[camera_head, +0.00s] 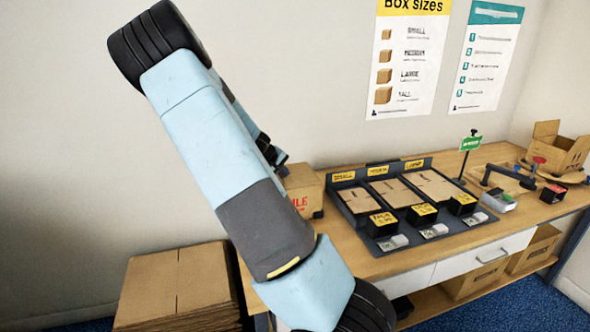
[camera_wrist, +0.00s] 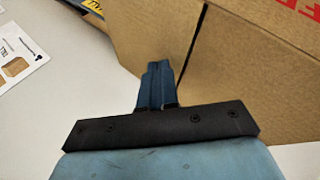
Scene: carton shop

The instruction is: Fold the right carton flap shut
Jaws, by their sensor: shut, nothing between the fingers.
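A brown carton with red lettering (camera_head: 305,192) stands at the left end of the workbench, partly hidden behind my arm in the head view. In the wrist view its cardboard (camera_wrist: 245,75) fills the upper right, with red print at the top corner and a dark seam between two panels. My gripper (camera_wrist: 157,68) is shut and empty, its blue fingers pointing at the brown panel left of the seam. I cannot tell whether they touch it. In the head view the arm hides most of the carton's top, so the right flap's position cannot be made out.
A dark tray (camera_head: 352,246) with several flat boxes and yellow labels stands right of the carton on the workbench (camera_head: 450,258). A green sign (camera_head: 470,143) and an open carton (camera_head: 560,150) are farther right. Stacked flat cardboard (camera_head: 180,278) lies at lower left.

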